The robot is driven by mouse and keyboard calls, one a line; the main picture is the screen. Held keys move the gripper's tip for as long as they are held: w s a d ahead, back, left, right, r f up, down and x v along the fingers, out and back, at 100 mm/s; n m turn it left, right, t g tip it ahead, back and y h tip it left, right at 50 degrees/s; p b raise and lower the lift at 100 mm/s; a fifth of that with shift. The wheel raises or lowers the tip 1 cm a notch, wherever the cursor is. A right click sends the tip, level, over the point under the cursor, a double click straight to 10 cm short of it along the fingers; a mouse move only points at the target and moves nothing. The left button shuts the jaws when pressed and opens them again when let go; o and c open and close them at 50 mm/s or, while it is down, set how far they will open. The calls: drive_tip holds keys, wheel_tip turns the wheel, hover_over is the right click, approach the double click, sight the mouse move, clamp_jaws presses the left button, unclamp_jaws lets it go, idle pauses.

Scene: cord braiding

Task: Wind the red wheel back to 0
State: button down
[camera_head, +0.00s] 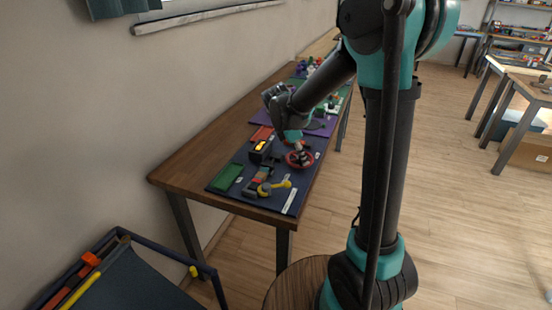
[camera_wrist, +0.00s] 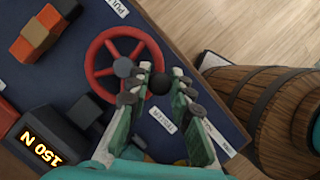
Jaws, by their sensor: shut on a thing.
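The red wheel (camera_wrist: 89,62) lies flat on a dark blue mat (camera_wrist: 190,45) in the wrist view, with a grey hub and a dark knob (camera_wrist: 160,84) at the right side of its rim. In the head view the wheel (camera_head: 302,166) is near the table's right edge, partly hidden by my gripper (camera_head: 296,140). In the wrist view my gripper (camera_wrist: 159,86) is over the wheel's right side, with its fingers closed around the knob. The black readout box (camera_wrist: 62,132) shows "150 N". I see no 0 mark.
An orange block (camera_wrist: 38,36) is at upper left in the wrist view. The wooden table (camera_head: 190,160) also holds a green tray (camera_head: 226,177) and a yellow-handled tool (camera_head: 274,187). A barrel (camera_wrist: 262,105) stands beside the table.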

sight(310, 155)
drive_tip(key=shift+w+d, duration=0.15)
drive_tip(key=shift+d, duration=0.55)
drive_tip(key=w+d, duration=0.2)
drive_tip(key=shift+w+d, duration=0.3)
drive_tip(key=shift+d, duration=0.1)
drive_tip(key=w, duration=0.3)
drive_tip(key=shift+w+a, duration=0.1)
drive_tip(key=shift+w, duration=0.5)
drive_tip(key=shift+w+a, duration=0.5)
drive_tip(key=shift+w, duration=0.05)
